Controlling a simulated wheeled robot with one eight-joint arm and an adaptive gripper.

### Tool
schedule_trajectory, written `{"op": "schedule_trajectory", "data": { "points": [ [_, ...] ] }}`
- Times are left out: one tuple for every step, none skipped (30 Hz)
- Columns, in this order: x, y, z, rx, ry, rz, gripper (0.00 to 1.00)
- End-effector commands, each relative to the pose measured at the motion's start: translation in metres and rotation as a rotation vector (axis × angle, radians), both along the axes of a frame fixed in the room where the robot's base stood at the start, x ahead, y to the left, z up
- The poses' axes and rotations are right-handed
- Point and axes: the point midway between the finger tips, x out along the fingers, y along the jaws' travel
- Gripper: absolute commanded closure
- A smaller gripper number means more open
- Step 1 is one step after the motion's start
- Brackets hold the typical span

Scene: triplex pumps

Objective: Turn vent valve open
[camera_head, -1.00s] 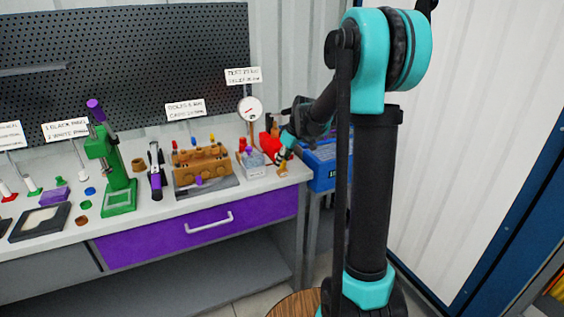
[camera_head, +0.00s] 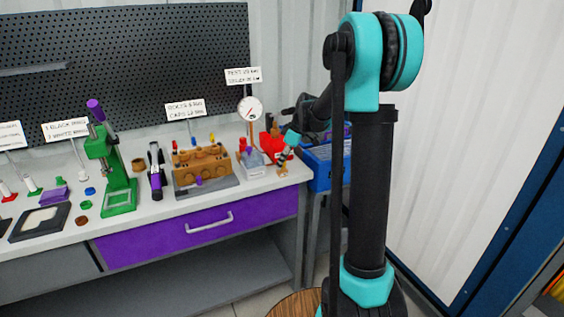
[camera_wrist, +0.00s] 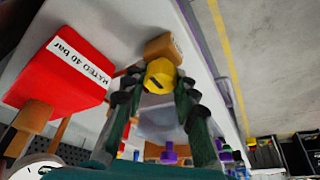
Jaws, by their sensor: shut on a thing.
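The vent valve appears to be the yellow knob (camera_wrist: 159,76) with a dark slot-like mark, beside a brown block (camera_wrist: 161,46) bearing a small white label, in the wrist view. My gripper (camera_wrist: 160,84) has its two dark fingers on either side of the yellow knob, shut on it. In the head view my gripper (camera_head: 285,158) is at the right end of the bench, beside the red block (camera_head: 277,147). The knob is too small to make out there. The slot's exact angle is hard to read.
The red block (camera_wrist: 62,68) labelled "RATED 40 bar" is close left of my fingers in the wrist view. A pressure gauge (camera_head: 250,109) stands behind. A brown manifold block (camera_head: 202,166) is to the left on the bench, and a blue box (camera_head: 326,167) to the right.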

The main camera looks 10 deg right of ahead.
Motion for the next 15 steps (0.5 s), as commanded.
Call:
{"op": "schedule_trajectory", "data": {
  "points": [
    [0.0000, -0.0001, -0.0003, -0.001, 0.000, 0.000, 1.00],
    [0.0000, -0.0001, -0.0003, -0.001, 0.000, 0.000, 1.00],
    [-0.0002, -0.0001, -0.0003, -0.001, 0.000, 0.000, 1.00],
    [-0.0002, -0.0001, -0.0003, -0.001, 0.000, 0.000, 0.70],
    [-0.0001, -0.0002, -0.0003, -0.001, 0.000, 0.000, 0.66],
    [-0.0002, -0.0002, -0.0002, -0.001, 0.000, 0.000, 0.61],
    [-0.0001, -0.0002, -0.0002, -0.001, 0.000, 0.000, 0.57],
    [-0.0002, -0.0002, -0.0002, -0.001, 0.000, 0.000, 0.53],
    [-0.0002, -0.0002, -0.0002, -0.001, 0.000, 0.000, 0.51],
    [-0.0001, -0.0001, -0.0002, -0.001, 0.000, 0.000, 0.51],
    [-0.0002, -0.0001, -0.0002, -0.001, 0.000, 0.000, 0.51],
    [-0.0001, -0.0001, -0.0002, -0.001, 0.000, 0.000, 0.51],
    [-0.0002, -0.0001, -0.0002, -0.001, 0.000, 0.000, 0.51],
    [-0.0002, -0.0001, -0.0002, -0.001, 0.000, 0.000, 0.51],
    [-0.0002, -0.0001, -0.0002, -0.001, 0.001, -0.001, 0.51]
  ]
}}
